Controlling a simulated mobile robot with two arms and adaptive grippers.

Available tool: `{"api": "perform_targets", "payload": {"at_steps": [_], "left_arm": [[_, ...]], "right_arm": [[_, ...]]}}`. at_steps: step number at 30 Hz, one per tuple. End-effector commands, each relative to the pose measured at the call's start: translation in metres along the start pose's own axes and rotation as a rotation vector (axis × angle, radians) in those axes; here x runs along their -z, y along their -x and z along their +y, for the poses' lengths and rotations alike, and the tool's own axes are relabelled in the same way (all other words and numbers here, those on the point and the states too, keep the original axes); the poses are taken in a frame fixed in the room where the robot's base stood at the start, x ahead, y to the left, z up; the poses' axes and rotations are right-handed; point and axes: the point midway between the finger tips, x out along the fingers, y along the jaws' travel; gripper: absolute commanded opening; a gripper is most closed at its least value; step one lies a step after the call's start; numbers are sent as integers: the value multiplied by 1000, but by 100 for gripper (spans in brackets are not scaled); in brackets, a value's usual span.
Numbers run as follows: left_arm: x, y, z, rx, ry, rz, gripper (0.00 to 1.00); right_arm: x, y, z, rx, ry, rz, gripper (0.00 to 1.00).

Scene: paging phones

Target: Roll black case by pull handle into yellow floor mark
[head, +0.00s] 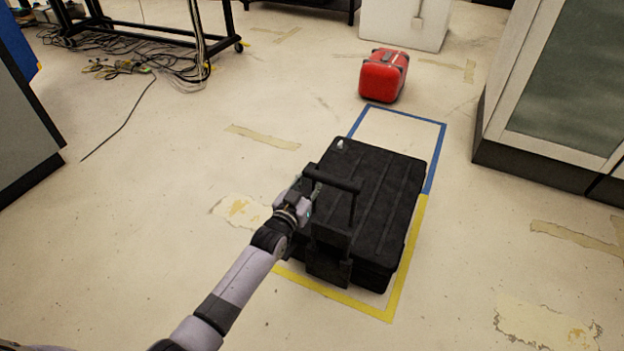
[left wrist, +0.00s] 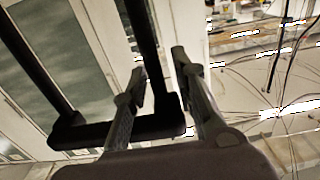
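The black case (head: 385,190) lies flat on the floor, with its near part inside the yellow floor mark (head: 408,257) and its far part reaching into the blue mark. The yellow outline shows along the near and right sides; the case hides part of it. The pull handle (head: 335,181) is extended above the case's near end. My left gripper (head: 308,188) is at the handle's left end. In the left wrist view its fingers (left wrist: 160,75) are apart, with one handle post and the bar's end (left wrist: 172,128) between them. Contact cannot be told. My right gripper is out of view.
A blue floor outline (head: 405,114) adjoins the yellow one on the far side. A red case (head: 384,76) stands just beyond it. Cables (head: 165,65) lie at the upper left by a black wheeled frame.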

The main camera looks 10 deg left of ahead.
Motion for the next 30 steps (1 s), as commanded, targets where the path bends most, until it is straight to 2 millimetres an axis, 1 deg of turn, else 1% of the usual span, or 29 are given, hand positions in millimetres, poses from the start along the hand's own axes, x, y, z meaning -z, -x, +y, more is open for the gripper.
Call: {"api": "perform_targets", "payload": {"at_steps": [2,10,14,17,20,24,30], "left_arm": [[0,0,0,0,0,0,33],[0,0,0,-1,1,0,33],[-1,7,0,0,1,-2,33],[-2,20,0,-1,1,-1,33],[-2,38,1,-1,0,-2,33],[-2,69,0,0,0,-3,33],[-1,103,0,0,1,-2,33]], "right_arm": [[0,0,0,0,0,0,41],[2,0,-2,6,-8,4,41],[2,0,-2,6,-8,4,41],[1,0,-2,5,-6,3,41],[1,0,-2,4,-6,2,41],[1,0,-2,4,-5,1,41],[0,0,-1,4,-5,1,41]]}}
